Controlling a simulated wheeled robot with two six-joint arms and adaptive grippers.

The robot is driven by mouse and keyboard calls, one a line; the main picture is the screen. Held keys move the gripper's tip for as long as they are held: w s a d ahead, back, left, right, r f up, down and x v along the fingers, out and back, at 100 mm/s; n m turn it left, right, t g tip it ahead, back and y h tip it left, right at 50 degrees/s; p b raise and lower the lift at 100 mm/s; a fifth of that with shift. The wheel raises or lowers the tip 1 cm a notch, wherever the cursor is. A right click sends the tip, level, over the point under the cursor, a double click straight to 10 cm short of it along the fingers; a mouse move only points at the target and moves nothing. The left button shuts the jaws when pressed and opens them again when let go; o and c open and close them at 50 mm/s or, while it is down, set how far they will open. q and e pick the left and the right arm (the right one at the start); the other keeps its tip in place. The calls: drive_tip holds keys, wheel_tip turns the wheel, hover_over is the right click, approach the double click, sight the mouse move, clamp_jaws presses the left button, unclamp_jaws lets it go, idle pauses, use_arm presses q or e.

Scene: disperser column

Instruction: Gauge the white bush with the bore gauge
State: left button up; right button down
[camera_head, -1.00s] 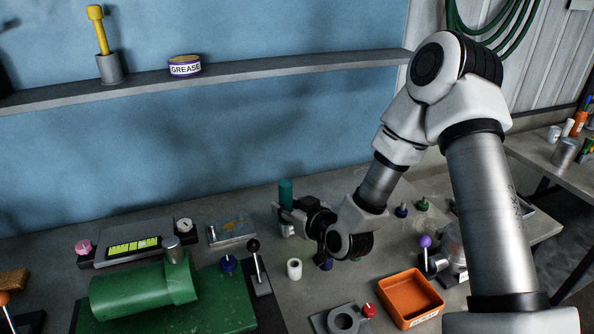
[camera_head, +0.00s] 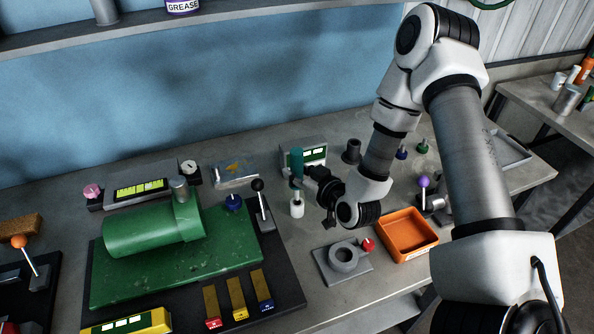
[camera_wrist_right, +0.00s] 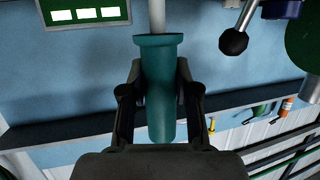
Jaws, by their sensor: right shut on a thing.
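The bore gauge has a teal handle (camera_head: 296,162); it also shows in the wrist view (camera_wrist_right: 162,85), with a pale rod running out of its flanged end. My right gripper (camera_head: 305,183) is shut around this handle and holds it upright. The small white bush (camera_head: 297,210) stands on the bench, directly below the gauge in the head view. The gauge's lower end meets the top of the bush in the picture; I cannot tell whether it is inside the bore. My left gripper is not in view.
An orange tray (camera_head: 408,252), a grey ring block (camera_head: 343,258) with a red knob and a purple-knobbed lever (camera_head: 423,182) are to the right. A green cylinder (camera_head: 150,231) on a green plate fills the left. A dark sleeve (camera_head: 352,150) stands behind my wrist.

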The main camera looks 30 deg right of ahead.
drive_tip(key=shift+r, duration=0.1)
drive_tip(key=shift+f+b, duration=1.6)
drive_tip(key=shift+f, duration=0.35)
idle(0.4)
drive_tip(key=shift+r, duration=0.1)
idle(0.9)
drive_tip(key=shift+r+p, duration=2.15)
drive_tip(key=shift+r, duration=0.3)
